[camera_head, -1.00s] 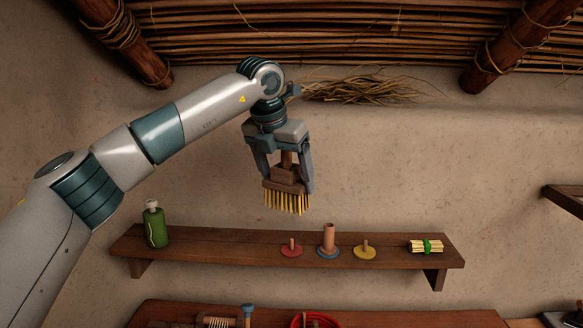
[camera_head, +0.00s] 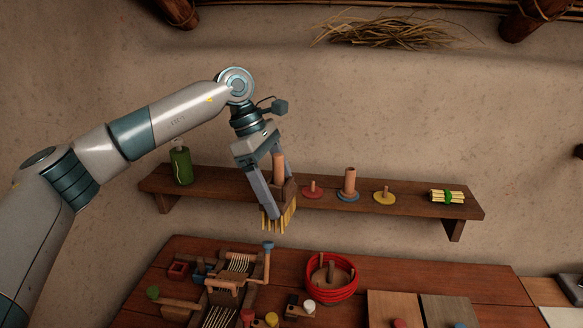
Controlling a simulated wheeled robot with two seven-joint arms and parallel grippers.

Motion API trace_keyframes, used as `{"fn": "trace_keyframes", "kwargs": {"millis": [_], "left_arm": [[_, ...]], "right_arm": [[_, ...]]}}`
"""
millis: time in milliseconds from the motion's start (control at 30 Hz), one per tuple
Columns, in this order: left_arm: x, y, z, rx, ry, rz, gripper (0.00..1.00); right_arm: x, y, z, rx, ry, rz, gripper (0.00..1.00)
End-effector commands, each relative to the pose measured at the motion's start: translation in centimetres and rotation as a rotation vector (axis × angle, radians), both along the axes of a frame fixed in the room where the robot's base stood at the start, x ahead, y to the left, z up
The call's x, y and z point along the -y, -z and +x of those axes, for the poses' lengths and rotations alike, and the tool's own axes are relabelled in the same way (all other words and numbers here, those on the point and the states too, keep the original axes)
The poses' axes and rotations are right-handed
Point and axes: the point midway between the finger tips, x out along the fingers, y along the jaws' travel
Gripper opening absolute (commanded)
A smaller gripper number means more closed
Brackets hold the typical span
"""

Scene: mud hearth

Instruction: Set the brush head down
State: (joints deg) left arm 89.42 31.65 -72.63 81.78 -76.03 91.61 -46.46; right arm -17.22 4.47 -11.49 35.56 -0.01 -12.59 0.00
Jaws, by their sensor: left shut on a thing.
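The brush head (camera_head: 287,194) has a brown wooden block, an upright peg and yellow bristles pointing down. My left gripper (camera_head: 276,205) is shut on it and holds it in the air, in front of the wall shelf and above the back of the table. The gripper's fingers hide part of the block. The wooden shelf (camera_head: 421,206) bears a red disc with a peg (camera_head: 313,191), a blue disc with a taller peg (camera_head: 349,184) and a yellow disc with a peg (camera_head: 384,196). My right gripper is not in view.
The table's back right is clear.

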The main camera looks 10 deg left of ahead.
Motion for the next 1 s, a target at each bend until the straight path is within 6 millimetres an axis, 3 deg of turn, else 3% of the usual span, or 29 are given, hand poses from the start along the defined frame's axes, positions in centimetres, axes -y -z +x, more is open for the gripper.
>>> {"fn": "trace_keyframes", "kwargs": {"millis": [367, 700, 1000], "left_arm": [[-3.3, 5.6, -6.5, -0.003, 0.614, 0.002, 0.52], [-6.7, 10.0, -13.8, -0.001, 1.2, 0.001, 0.52], [-8.0, 11.4, -16.6, 0.003, 1.415, -0.001, 0.52]], "right_arm": [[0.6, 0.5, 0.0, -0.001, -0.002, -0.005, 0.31], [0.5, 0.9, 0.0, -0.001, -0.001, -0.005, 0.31], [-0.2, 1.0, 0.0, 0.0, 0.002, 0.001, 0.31]]}}
